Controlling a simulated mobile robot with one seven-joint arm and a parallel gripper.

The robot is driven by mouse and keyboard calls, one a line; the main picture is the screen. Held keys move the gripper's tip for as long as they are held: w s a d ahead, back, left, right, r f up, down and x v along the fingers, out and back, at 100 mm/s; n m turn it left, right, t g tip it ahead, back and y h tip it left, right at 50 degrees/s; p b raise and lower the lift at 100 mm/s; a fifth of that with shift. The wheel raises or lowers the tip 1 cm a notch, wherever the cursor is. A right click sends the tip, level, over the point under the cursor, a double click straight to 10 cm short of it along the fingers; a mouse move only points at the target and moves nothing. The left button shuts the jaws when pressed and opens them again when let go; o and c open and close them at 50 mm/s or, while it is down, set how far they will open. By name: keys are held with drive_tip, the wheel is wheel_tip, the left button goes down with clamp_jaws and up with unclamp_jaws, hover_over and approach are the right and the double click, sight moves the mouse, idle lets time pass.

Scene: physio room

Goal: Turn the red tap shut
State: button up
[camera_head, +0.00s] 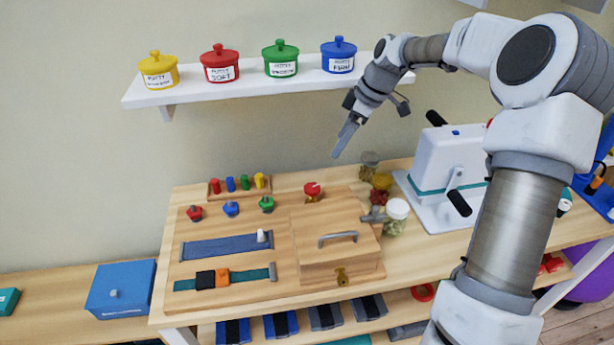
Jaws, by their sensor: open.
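A round red knob with a pale pointer on top (312,190) sits at the back of the wooden activity board (178,255), behind the wooden box; it looks like the red tap. A smaller red knob (195,213) stands on the board's left part, in a row with a blue knob (231,208) and a green knob (267,203). My gripper (338,153) is open and empty, pointing down in the air above and to the right of the larger red knob, apart from it. The far finger is mostly hidden behind the near one.
A wooden box with a grey handle (338,238) is on the board. Several jars, one white-lidded (396,210), and a white crank machine (446,165) stand to the right. A shelf (200,93) with putty pots hangs on the wall behind. A blue box (121,288) is at left.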

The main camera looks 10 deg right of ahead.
sight(313, 187)
drive_tip(key=b+x, duration=0.1)
drive_tip(key=x, duration=1.6)
drive_tip(key=shift+f, duration=0.15)
drive_tip(key=c, duration=1.4)
